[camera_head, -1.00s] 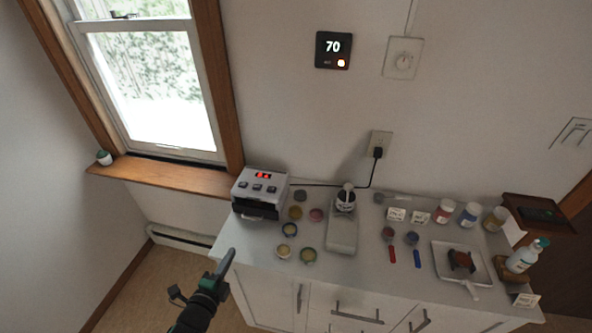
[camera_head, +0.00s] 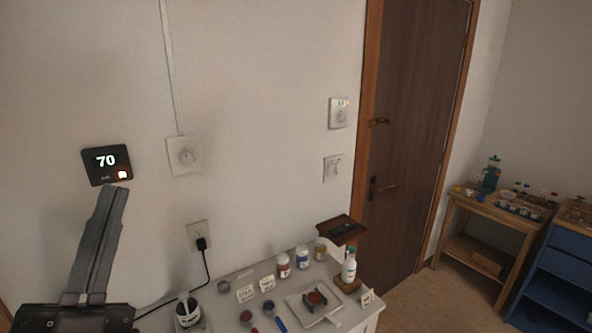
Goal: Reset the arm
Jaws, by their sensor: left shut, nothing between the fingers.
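My left gripper (camera_head: 116,191) shows at the lower left, large and close to the camera. Its fingers are shut together, point upward and hold nothing. The gripper body covers the left part of the cabinet top. My right gripper is not in view.
The white cabinet top (camera_head: 349,316) carries a dark jar (camera_head: 187,312), several paint jars, labels, a white tray (camera_head: 300,311) and a spray bottle (camera_head: 349,268). A cord runs to the outlet (camera_head: 199,236). A brown door (camera_head: 415,140) and wooden stand (camera_head: 480,213) are at right.

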